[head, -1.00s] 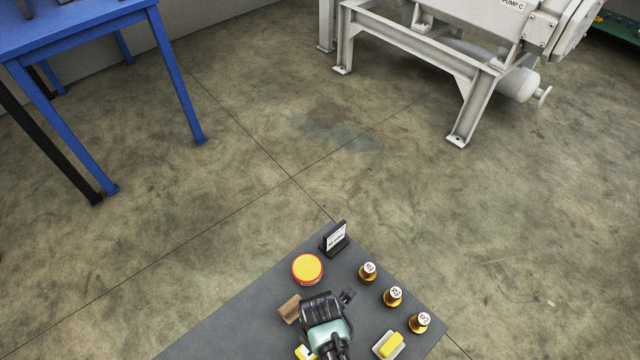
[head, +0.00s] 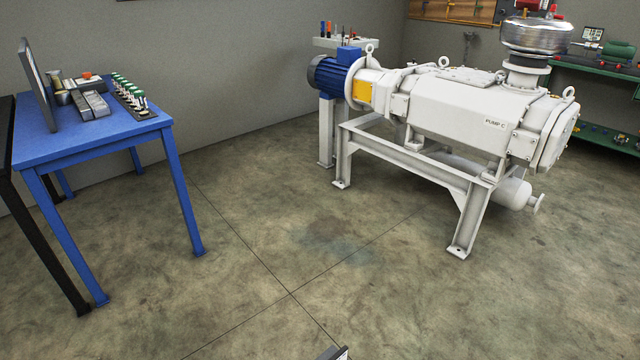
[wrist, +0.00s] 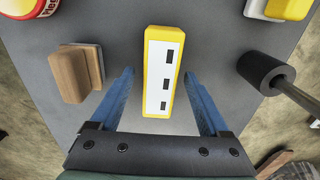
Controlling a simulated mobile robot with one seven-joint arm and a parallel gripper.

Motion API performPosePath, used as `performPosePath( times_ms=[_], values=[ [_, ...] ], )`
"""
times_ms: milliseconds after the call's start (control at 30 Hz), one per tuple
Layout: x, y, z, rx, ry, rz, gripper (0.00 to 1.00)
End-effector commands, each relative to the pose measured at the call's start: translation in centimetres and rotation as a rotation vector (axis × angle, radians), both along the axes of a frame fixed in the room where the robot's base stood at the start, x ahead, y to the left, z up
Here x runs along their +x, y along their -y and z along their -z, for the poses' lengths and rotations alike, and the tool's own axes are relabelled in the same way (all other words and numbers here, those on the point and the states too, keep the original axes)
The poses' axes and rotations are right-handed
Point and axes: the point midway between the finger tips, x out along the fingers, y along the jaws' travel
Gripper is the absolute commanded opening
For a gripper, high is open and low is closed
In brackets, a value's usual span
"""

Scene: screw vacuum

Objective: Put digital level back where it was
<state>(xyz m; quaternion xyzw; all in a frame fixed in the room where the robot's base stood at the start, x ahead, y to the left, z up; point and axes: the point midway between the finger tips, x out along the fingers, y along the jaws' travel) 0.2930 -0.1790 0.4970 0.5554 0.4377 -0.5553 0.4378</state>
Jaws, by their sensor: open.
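A yellow block with a white face and dark marks, which looks like the digital level (wrist: 163,72), lies on a grey tabletop (wrist: 110,22) in the wrist view. My gripper (wrist: 159,73) is open, with one blue finger on each side of the level. Gaps show between the level and both fingers, so it is not gripped. In the head view, neither the level nor my gripper shows.
In the wrist view, a brown wooden block (wrist: 76,74) lies left of the fingers and a dark cylinder with a rod (wrist: 262,72) lies right. In the head view, a blue table (head: 95,135) stands left and a white pump (head: 455,110) right, with open floor between.

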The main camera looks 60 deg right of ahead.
Motion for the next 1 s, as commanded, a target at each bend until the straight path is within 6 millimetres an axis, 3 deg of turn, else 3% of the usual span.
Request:
performPosePath(
  times_ms=[300,500,700,900,1000],
  values=[
    [0.0,0.0,-7.0,-0.002,0.003,0.000,0.79],
    [0.0,0.0,-10.3,0.000,0.001,0.000,0.79],
    [0.0,0.0,-11.5,0.000,0.000,0.001,0.79],
    [0.0,0.0,-11.5,0.000,0.000,0.001,0.79],
    [0.9,0.3,-12.1,-0.016,0.024,0.013,0.79]
  ],
)
